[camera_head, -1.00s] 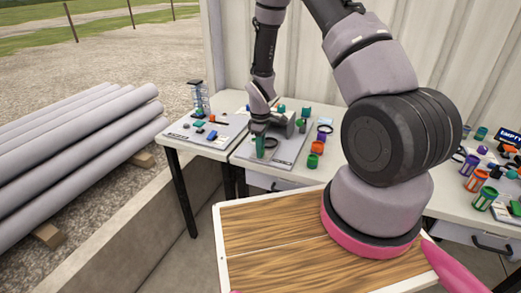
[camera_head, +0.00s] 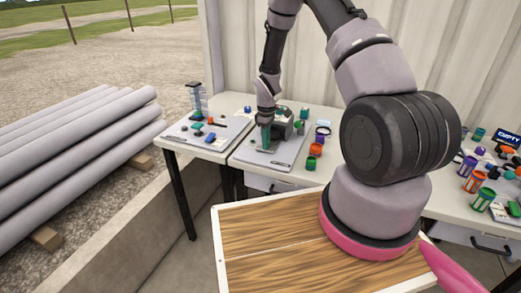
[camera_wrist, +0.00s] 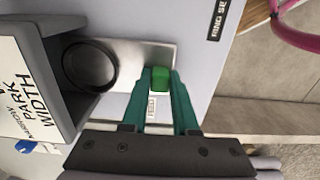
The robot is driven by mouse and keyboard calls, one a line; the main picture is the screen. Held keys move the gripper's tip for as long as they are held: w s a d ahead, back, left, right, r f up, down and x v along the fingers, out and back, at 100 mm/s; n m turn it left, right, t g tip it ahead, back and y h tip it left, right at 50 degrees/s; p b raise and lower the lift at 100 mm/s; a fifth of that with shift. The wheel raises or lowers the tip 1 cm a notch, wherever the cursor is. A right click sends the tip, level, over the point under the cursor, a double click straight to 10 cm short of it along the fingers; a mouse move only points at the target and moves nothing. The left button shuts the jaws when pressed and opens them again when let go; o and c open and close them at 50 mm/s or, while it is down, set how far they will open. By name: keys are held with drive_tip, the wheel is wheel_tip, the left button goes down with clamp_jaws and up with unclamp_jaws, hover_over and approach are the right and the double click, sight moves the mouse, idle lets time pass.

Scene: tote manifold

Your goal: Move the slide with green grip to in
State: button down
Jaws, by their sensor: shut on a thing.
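The slide's green grip (camera_wrist: 160,78) is a small green block between the fingertips in the wrist view. My gripper (camera_wrist: 160,82) has teal fingers and is shut on this grip. The grip stands at the end of a flat metal plate (camera_wrist: 128,55). In the head view my gripper (camera_head: 266,143) points down at a board (camera_head: 262,158) on the table, and the grip cannot be made out there. A small label lies between the fingers, too small to read surely.
A dark ring (camera_wrist: 90,66) lies close beside the grip on the plate. A grey housing marked "WIDTH PARK" (camera_wrist: 35,75) stands at the left of the wrist view. An orange part (camera_head: 315,149) and a green part (camera_head: 311,163) stand right of the board.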

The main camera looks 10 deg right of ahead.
drive_tip(key=w+d, duration=0.2)
drive_tip(key=w, duration=0.1)
drive_tip(key=shift+w+d+r, duration=0.1)
drive_tip(key=shift+w+d, duration=0.1)
drive_tip(key=shift+w, duration=0.05)
drive_tip(key=c, duration=0.7)
unclamp_jaws()
drive_tip(key=shift+w, duration=0.1)
wheel_tip(320, 180, up, 11)
drive_tip(key=shift+f, duration=0.15)
